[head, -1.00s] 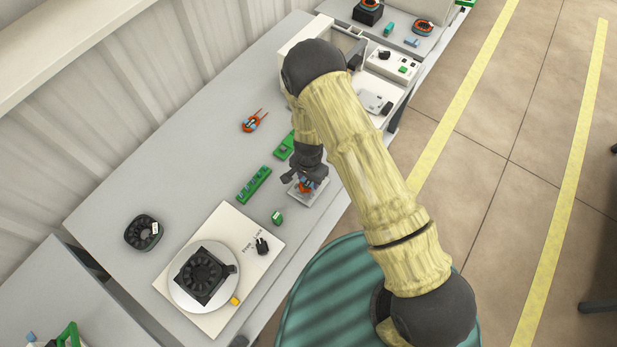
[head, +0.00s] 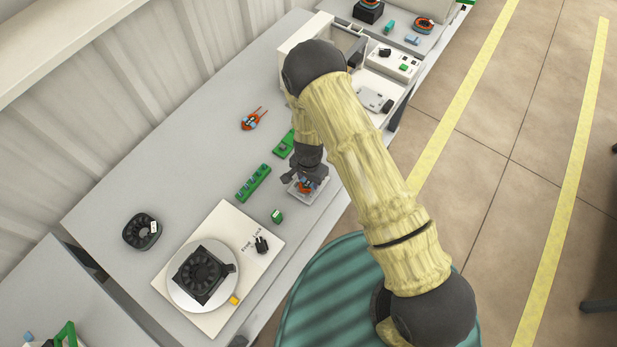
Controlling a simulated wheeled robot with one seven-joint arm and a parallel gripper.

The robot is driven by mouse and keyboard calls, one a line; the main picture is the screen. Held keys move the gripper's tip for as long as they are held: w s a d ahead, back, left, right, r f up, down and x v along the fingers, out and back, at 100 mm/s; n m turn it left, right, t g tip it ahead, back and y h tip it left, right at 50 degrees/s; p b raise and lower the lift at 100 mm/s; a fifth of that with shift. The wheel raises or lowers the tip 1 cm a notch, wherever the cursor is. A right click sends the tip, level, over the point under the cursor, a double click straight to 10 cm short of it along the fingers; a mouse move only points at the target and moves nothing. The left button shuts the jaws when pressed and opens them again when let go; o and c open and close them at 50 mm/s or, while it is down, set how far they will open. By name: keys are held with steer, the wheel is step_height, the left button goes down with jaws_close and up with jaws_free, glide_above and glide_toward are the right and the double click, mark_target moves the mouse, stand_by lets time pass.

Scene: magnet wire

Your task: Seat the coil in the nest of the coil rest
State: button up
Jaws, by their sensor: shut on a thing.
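My gripper (head: 304,178) is shut on an orange copper coil (head: 305,188) with a blue part. It is low over a light grey tray-like piece (head: 297,198), which looks like the coil rest. The gripper and coil cover most of this piece, so its nest is hidden. I cannot tell whether the coil touches it. A second orange coil (head: 250,120) with a blue part and two leads lies on the bench further back left.
Green blocks (head: 253,183), (head: 277,216) lie left of my gripper. A white base (head: 222,225) with a round plate and black fan (head: 200,274) stands at the front. Another black fan (head: 141,231) lies at left. A white machine (head: 390,65) stands behind. The bench's left middle is clear.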

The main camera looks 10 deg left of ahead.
steer(key=shift+f, duration=0.35)
steer(key=o, duration=1.1)
steer(key=shift+r+p, duration=1.7)
steer(key=shift+r, duration=0.9)
step_height(320, 180, up, 17)
steer(key=shift+r+b, duration=0.15)
steer(key=shift+b, duration=1)
